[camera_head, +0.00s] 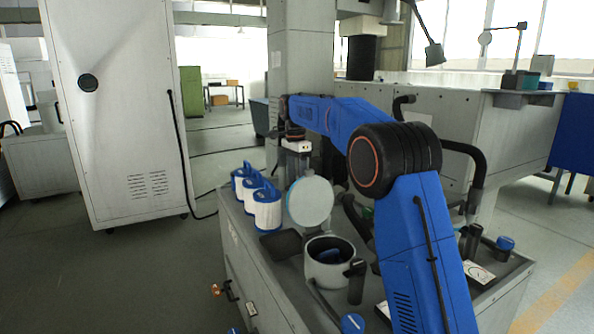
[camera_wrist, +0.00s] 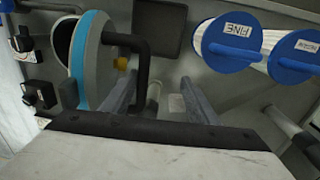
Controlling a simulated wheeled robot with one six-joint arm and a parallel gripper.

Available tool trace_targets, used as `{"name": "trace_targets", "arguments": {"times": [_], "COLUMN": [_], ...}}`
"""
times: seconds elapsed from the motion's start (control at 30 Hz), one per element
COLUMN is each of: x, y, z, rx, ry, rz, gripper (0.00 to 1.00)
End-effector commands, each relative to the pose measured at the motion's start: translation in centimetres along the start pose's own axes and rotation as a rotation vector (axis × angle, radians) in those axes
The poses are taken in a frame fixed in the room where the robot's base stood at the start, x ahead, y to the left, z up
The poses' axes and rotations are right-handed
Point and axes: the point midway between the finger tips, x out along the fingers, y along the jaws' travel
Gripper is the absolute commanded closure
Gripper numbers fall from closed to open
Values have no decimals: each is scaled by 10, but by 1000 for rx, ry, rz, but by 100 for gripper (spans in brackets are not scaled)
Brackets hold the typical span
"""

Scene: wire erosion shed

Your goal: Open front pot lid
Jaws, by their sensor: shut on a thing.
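The front pot (camera_head: 330,268) is a pale round vessel on the bench, its mouth uncovered and a blue thing visible inside. Its lid (camera_head: 310,201) stands up on edge at the pot's far side, inner face toward the head camera. In the wrist view the lid (camera_wrist: 92,62) shows edge-on with a light blue rim, and a black bar handle (camera_wrist: 143,68) sticks out from it. My gripper (camera_wrist: 157,92) is shut on this handle. In the head view my wrist is behind and above the lid; the fingers and the handle are mostly hidden there.
White canisters with blue tops (camera_head: 266,210) stand left of the lid; one in the wrist view reads FINE (camera_wrist: 232,43). A dark pad (camera_head: 281,244) lies left of the pot. A dark upright cylinder (camera_head: 356,281) stands close at the pot's right.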

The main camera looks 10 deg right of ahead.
Motion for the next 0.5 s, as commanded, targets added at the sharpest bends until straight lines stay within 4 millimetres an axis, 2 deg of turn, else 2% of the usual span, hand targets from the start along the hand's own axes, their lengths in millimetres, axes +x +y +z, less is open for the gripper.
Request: {"name": "trace_targets", "arguments": {"times": [0.17,0.23,0.5], "x": [-30,-45,-92], "y": [-2,-2,-1], "z": [0,0,0], "rx": [-1,-1,-1], "ry": [2,3,2], "rz": [-19,-21,-14], "gripper": [63,69,69]}}
